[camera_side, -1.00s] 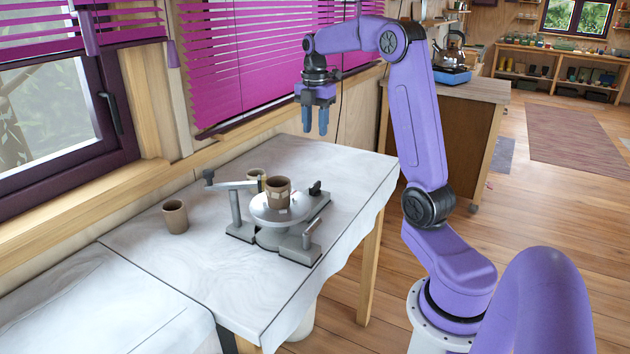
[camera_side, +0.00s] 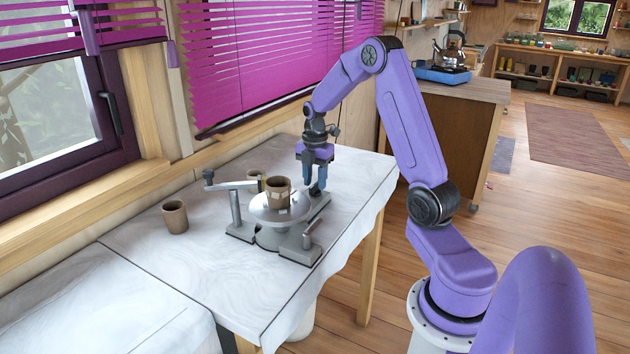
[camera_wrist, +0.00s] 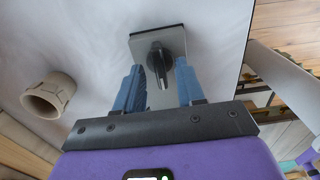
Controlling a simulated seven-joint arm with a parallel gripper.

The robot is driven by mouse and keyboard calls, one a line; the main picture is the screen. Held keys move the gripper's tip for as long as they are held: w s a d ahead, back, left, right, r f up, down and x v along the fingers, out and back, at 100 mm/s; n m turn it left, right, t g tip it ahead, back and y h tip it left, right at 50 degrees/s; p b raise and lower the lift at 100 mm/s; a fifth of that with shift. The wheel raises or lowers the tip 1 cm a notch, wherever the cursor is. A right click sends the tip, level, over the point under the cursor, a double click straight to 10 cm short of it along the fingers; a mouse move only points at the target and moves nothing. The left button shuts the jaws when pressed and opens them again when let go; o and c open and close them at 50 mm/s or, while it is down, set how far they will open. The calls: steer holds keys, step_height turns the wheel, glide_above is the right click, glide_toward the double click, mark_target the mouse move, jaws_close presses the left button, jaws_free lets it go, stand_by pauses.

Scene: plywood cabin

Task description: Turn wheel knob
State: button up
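The black knob (camera_wrist: 158,80) stands on a grey metal base plate (camera_wrist: 172,43) of the turntable wheel. The wheel's round grey disc (camera_side: 263,212) carries a brown clay pot (camera_side: 278,195), left of my gripper.
A small brown cup (camera_side: 175,216) stands on the table at left, and another (camera_side: 254,174) behind the wheel. The white-covered table (camera_side: 350,195) is clear to the right.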

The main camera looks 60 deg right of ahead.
steer(key=shift+f, duration=0.35)
jaws_close()
